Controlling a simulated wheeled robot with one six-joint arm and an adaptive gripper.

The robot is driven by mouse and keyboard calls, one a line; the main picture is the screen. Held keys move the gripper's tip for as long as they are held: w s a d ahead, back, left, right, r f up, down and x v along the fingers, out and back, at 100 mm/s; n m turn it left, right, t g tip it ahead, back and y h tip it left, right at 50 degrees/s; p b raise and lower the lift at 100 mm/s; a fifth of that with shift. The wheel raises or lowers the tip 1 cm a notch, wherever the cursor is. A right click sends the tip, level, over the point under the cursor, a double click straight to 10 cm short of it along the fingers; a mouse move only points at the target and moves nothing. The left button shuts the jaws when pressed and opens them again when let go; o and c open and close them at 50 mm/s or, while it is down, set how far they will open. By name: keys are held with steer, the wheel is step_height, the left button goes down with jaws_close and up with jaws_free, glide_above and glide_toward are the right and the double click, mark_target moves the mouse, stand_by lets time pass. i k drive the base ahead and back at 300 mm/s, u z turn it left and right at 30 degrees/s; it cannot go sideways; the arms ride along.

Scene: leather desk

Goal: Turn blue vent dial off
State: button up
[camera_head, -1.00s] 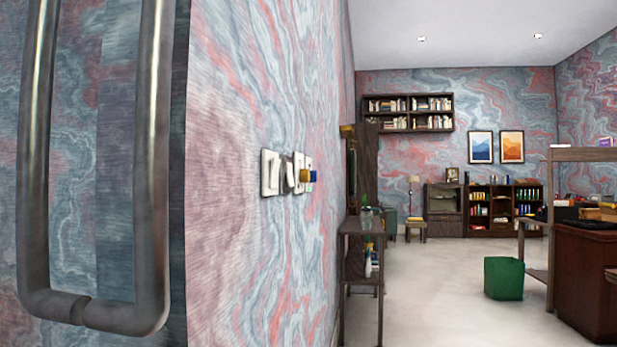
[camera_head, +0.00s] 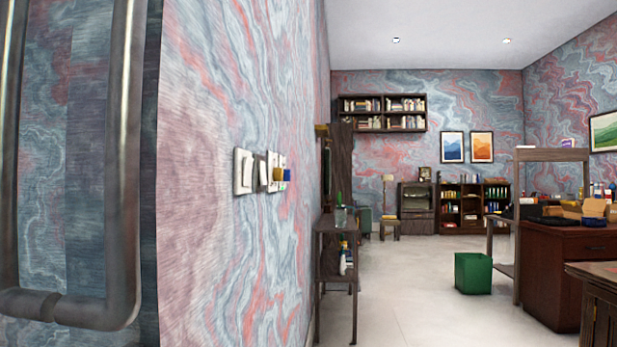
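A small blue dial (camera_head: 287,175) sticks out from the marbled wall on the left, at the far end of a row of wall plates. A small yellow piece (camera_head: 280,175) shows right beside it. The dial is seen nearly edge-on and is small, so its setting cannot be read. White switch plates (camera_head: 243,172) sit on the wall nearer to me. My gripper is not in view.
A large metal handle (camera_head: 125,170) fills the near left. A narrow dark side table (camera_head: 338,226) stands against the wall beyond the dial. A green bin (camera_head: 473,273) and a desk (camera_head: 550,275) are at the right. The floor between is clear.

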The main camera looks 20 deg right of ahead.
mark_target(287, 172)
steer(key=z, duration=0.4)
steer(key=k, duration=0.5)
steer(key=z, duration=1.15)
steer(key=i, duration=1.35)
steer(key=u, duration=0.4)
steer(key=i, duration=0.9)
steer(key=u, duration=0.9)
